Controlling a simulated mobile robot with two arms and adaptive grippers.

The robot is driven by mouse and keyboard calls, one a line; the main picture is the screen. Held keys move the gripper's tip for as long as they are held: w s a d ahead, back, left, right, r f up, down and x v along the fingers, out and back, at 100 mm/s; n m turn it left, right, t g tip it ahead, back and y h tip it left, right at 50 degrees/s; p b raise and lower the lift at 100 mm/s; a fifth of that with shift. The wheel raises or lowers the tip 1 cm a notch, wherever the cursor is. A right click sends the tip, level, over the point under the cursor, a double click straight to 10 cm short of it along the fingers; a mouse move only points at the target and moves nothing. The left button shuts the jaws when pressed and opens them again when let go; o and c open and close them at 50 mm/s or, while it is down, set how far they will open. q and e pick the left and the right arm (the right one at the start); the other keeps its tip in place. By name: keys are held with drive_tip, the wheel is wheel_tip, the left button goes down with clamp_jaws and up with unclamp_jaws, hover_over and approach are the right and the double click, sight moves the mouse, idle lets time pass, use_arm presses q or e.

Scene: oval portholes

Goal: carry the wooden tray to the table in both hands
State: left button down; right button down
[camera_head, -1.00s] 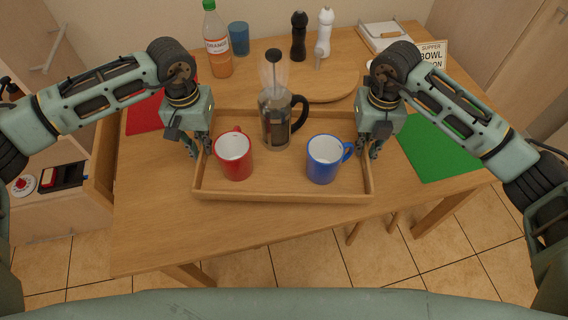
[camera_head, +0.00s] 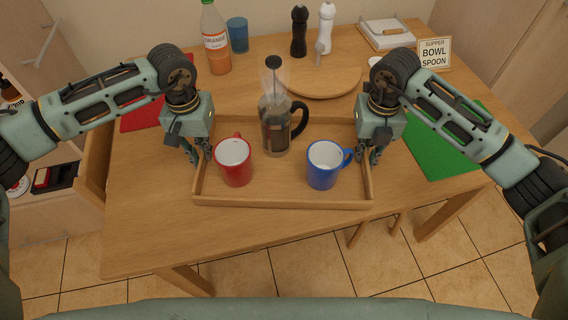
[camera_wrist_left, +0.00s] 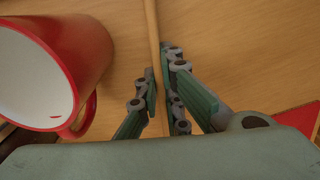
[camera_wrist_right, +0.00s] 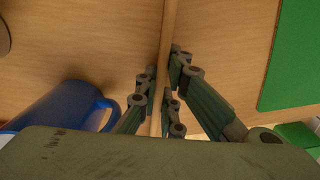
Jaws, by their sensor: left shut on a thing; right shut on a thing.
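The wooden tray (camera_head: 284,204) is level over the front part of the wooden table (camera_head: 150,232); I cannot tell whether it touches the tabletop. It carries a red mug (camera_head: 236,172), a blue mug (camera_head: 321,176) and a French press (camera_head: 275,130), all upright. My left gripper (camera_head: 197,155) is shut on the tray's left wall, which runs between its fingers in the left wrist view (camera_wrist_left: 152,30). My right gripper (camera_head: 374,155) is shut on the right wall, also seen in the right wrist view (camera_wrist_right: 169,30).
Behind the tray stand a round wooden board (camera_head: 325,84), an orange bottle (camera_head: 215,42), a blue cup (camera_head: 238,35), black (camera_head: 299,32) and white (camera_head: 325,30) mills and a sign (camera_head: 434,54). A green mat (camera_head: 440,145) lies right, a red mat (camera_head: 140,118) left.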

use_arm(q)
drive_tip(key=shift+w+f+b, duration=0.1)
drive_tip(key=shift+f+b, duration=0.25)
drive_tip(key=shift+f, duration=0.05)
use_arm(e)
drive_tip(key=shift+f, duration=0.45)
use_arm(q)
drive_tip(key=c, duration=1.9)
unclamp_jaws()
drive_tip(key=shift+r, duration=0.1)
use_arm(e)
drive_tip(key=c, duration=1.9)
unclamp_jaws()
drive_tip(key=shift+s+r, duration=0.1)
drive_tip(key=shift+r, duration=0.05)
drive_tip(key=shift+r, duration=0.1)
use_arm(q)
wheel_tip(320, 180, up, 12)
drive_tip(key=shift+f, duration=0.1)
use_arm(e)
wheel_tip(320, 180, up, 12)
use_arm(q)
drive_tip(key=shift+s, duration=0.2)
use_arm(e)
drive_tip(key=shift+f, duration=0.2)
